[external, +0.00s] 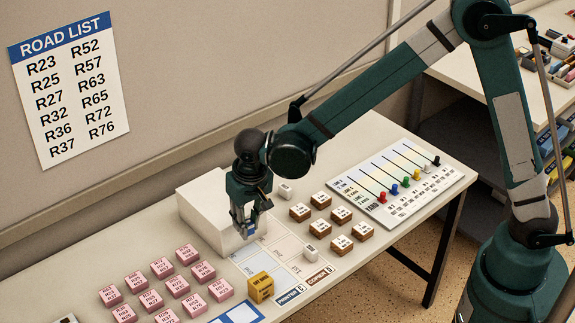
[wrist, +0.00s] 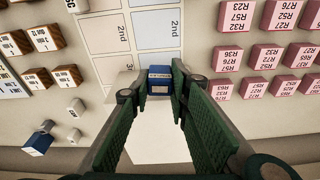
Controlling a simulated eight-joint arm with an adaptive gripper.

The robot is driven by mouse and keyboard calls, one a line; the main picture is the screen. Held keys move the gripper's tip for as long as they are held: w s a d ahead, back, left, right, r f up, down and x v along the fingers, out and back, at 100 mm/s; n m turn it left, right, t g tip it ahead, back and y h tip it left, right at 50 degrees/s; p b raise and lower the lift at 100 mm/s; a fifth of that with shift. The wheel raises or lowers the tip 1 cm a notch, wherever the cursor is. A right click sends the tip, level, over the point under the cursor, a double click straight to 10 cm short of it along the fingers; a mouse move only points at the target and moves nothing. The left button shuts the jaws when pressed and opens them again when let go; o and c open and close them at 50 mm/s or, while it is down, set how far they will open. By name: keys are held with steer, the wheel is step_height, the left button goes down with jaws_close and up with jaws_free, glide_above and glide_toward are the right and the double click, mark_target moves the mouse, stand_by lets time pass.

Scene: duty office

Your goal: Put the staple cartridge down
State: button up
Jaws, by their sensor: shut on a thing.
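My gripper (external: 247,228) points down beside the white box, above the back end of the printed sheet. It is shut on a small blue block with a pale label, which I take to be the staple cartridge (wrist: 160,79). In the external view the cartridge (external: 251,231) shows only as a small blue and pale patch at the fingertips. In the wrist view it sits between the two green fingers, in front of the sheet (wrist: 107,70). I cannot tell how high it is above the table.
The white box (external: 203,222) stands close left of my gripper. Pink blocks (external: 179,286) lie to the left, brown blocks (external: 341,214) to the right. A yellow block (external: 261,287) stands at the sheet's front. Another blue piece (wrist: 38,141) and small white pieces (wrist: 76,107) lie apart on the table.

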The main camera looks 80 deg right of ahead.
steer(key=w+d+r+n+p, duration=0.1)
steer(key=w+d+r+p, duration=0.7)
steer(key=d, duration=0.5)
step_height(320, 180, up, 4)
steer(key=shift+w+d+f+p, duration=0.15)
steer(key=shift+d+f+p, duration=0.1)
steer(key=shift+p, duration=0.9)
steer(key=shift+f, duration=0.1)
glide_above(226, 196)
steer(key=shift+a+f, duration=0.15)
steer(key=shift+f, duration=1.4)
steer(key=shift+a+f, duration=0.1)
steer(key=shift+f, duration=1.4)
steer(key=shift+s+f+p, duration=0.2)
steer(key=shift+f+p, duration=0.15)
steer(key=shift+f, duration=1.55)
steer(key=shift+f, duration=0.15)
